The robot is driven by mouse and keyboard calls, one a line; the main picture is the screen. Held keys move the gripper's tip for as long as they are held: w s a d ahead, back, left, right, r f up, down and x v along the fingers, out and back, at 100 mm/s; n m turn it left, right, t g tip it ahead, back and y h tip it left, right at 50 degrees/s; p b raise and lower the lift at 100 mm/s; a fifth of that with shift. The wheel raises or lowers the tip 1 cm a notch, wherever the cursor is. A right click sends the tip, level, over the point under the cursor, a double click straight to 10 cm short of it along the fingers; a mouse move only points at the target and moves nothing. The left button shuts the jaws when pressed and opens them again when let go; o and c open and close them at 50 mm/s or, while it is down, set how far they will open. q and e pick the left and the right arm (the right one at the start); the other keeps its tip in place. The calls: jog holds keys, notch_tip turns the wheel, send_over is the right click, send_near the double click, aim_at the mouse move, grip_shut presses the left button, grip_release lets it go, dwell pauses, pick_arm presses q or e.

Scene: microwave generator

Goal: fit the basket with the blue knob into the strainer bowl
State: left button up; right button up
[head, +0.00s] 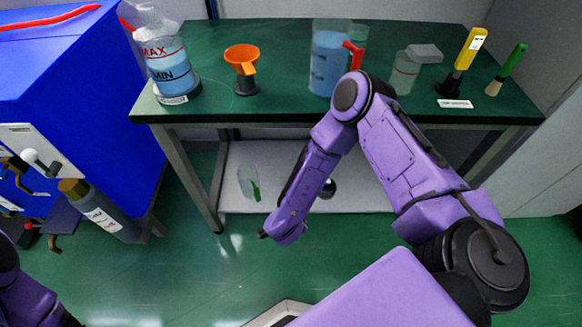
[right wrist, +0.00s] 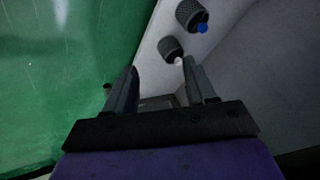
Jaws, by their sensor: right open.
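In the right wrist view, the basket with the blue knob (right wrist: 190,15) is a dark mesh cylinder lying on the white lower shelf, its blue knob facing lower right. A similar dark basket with a white knob (right wrist: 171,49) lies nearer, just beyond and between my fingertips. My right gripper (right wrist: 160,66) is open and empty, apart from both baskets. In the head view, a small dark object (head: 328,188) shows on the shelf, partly hidden by my right arm. I cannot make out the strainer bowl with certainty. My left gripper is out of view.
The green-topped bench (head: 285,105) above the shelf (head: 365,200) carries a MAX/MIN container (head: 168,62), an orange funnel (head: 242,55), a blue-filled vessel (head: 327,65) and brushes. A clear jar with a green part (head: 249,181) is on the shelf. A blue cabinet (head: 75,75) stands left.

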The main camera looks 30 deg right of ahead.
jog(key=w+d+f+m+g+b, duration=0.3)
jog(key=w+f+m+b, duration=0.55)
jog(key=w, duration=0.25)
pick_arm(q)
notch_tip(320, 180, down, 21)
jog(key=b, duration=0.9)
pick_arm(e)
jog(key=w+d+r+m+g+y, duration=0.1)
jog(key=w+d+r+m+y, duration=0.3)
jog(key=w+d+m, duration=0.6)
jog(key=shift+m+y, duration=0.6)
jog(key=shift+m, duration=0.25)
jog(key=f, duration=0.1)
jog(key=s+f+b, duration=0.1)
jog(key=f, duration=0.3)
jog(key=shift+s+d+f, duration=0.2)
jog(key=shift+d, duration=0.1)
notch_tip(320, 180, down, 5)
jog(key=b, duration=0.3)
jog(key=shift+w+a+r, duration=0.15)
jog(key=shift+r, duration=0.05)
jog(key=shift+f, duration=0.1)
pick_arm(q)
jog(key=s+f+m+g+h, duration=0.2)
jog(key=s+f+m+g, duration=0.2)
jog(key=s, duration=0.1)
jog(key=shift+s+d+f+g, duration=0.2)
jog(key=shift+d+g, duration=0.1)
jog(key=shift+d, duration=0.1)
